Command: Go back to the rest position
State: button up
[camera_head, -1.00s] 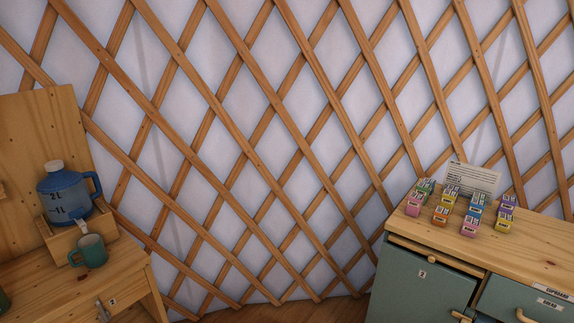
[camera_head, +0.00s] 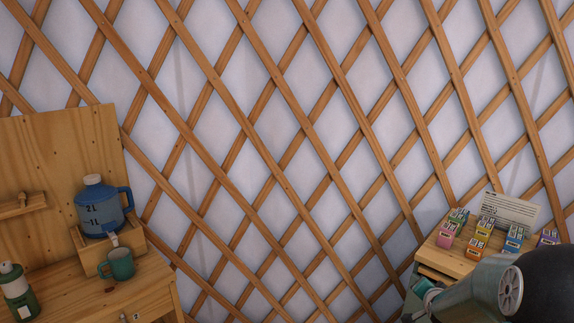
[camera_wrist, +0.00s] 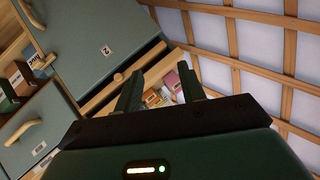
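My gripper (camera_wrist: 163,88) shows in the wrist view with its two dark fingers spread apart and nothing between them. Beyond the fingers, small coloured boxes (camera_wrist: 165,92) show at a drawer or top of the teal cabinet (camera_wrist: 105,45). In the head view my arm enters at the lower right, in front of the cabinet top (camera_head: 447,262); the gripper itself cannot be made out clearly there. Several small coloured boxes (camera_head: 480,238) stand in rows on that top, partly hidden by my arm.
A white text card (camera_head: 510,209) stands behind the boxes. The lattice wall (camera_head: 290,150) closes the back.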

jog(key=s+a+r+n+g+y, duration=0.1)
jog(key=s+a+r+n, duration=0.2)
jog(key=s+a+r, duration=0.4)
jog(key=s+a+r+n+g+y, duration=0.1)
jog(key=s+a+r+n, duration=0.2)
jog(key=a+r, duration=0.45)
jog(key=s+a+r+n+g+y, duration=0.1)
jog(key=s+a+n, duration=0.1)
jog(key=s+a, duration=0.4)
jog(key=s+a+n+g+y, duration=0.1)
jog(key=s+a+n+g, duration=0.1)
jog(key=s+a, duration=0.5)
jog(key=s+n, duration=0.1)
jog(key=s, duration=0.5)
jog(key=shift+r, duration=0.35)
jog(key=shift+d, duration=0.25)
jog(key=shift+c, duration=0.4)
